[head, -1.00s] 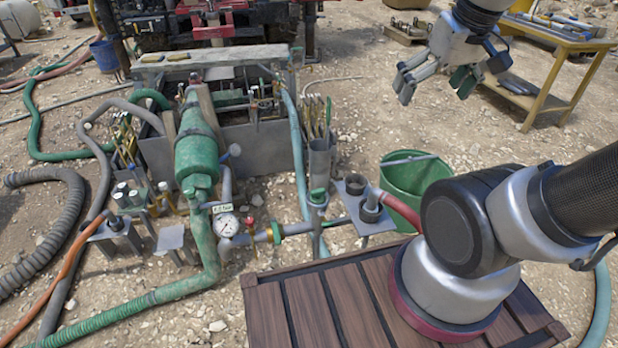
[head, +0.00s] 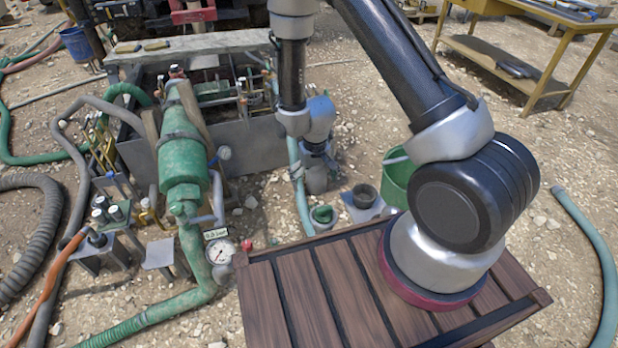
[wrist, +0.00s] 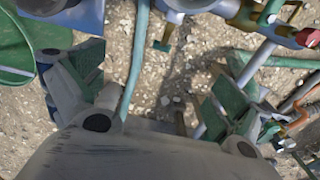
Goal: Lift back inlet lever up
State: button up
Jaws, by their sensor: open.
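My gripper (wrist: 160,95) is open and empty in the wrist view, with its green-padded fingers spread to the left and right. In the head view my wrist hangs down over the area right of the mud tank (head: 225,137), and the fingers are mostly hidden there. Past the fingertips, at the top of the wrist view, a small brass lever-like part with a green end (wrist: 165,37) sits apart from both fingers. A red knob (wrist: 308,38) shows at the right edge. I cannot tell which part is the back inlet lever.
A green pump cylinder (head: 182,155) and a pressure gauge (head: 220,251) stand left of my arm. A teal hose (wrist: 136,65) runs between the fingers in the wrist view. A green bucket (head: 396,180) and a wooden deck (head: 310,285) are close. Gravel lies open at right.

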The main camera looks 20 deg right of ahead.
aim_at(313, 205)
notch_tip(313, 205, down, 3)
jog(key=shift+s+a, duration=0.1)
jog(key=shift+a, duration=0.05)
notch_tip(313, 205, down, 10)
jog(key=shift+r, duration=0.1)
dwell(0.5)
jog(key=c, duration=1.9)
